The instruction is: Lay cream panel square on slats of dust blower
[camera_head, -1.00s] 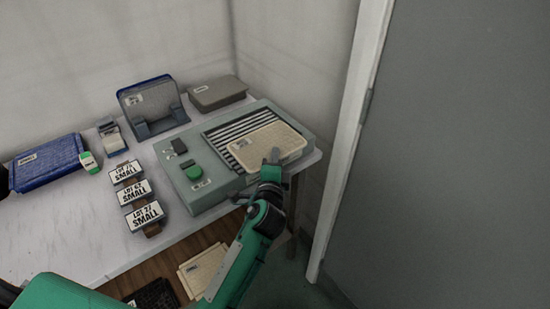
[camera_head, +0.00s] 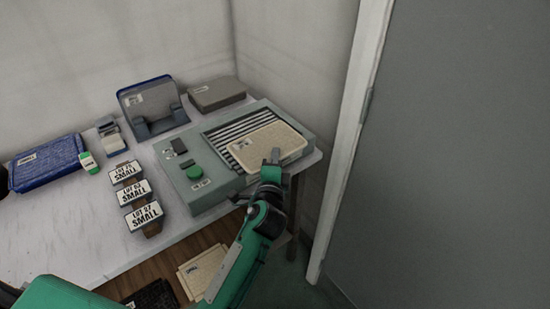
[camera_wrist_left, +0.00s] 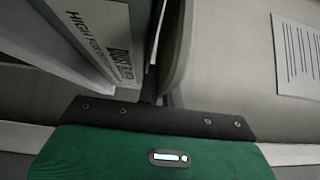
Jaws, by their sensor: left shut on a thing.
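The cream panel (camera_head: 267,142) is over the right part of the dust blower's striped slats (camera_head: 232,130) in the head view. It looks about flat and roughly in line with the slats; I cannot tell whether it rests on them fully. The dust blower (camera_head: 222,188) is a grey-green box with a green round button. My left gripper (camera_head: 273,158) is shut on the panel's near edge. In the left wrist view, a thin light edge runs up from between the fingers (camera_wrist_left: 160,95); the fingertips are hard to make out. My right gripper is out of view.
Several lot-label blocks (camera_head: 134,190) stand left of the blower. Another cream panel (camera_head: 203,272) lies below the table. A door frame (camera_head: 350,140) is at right.

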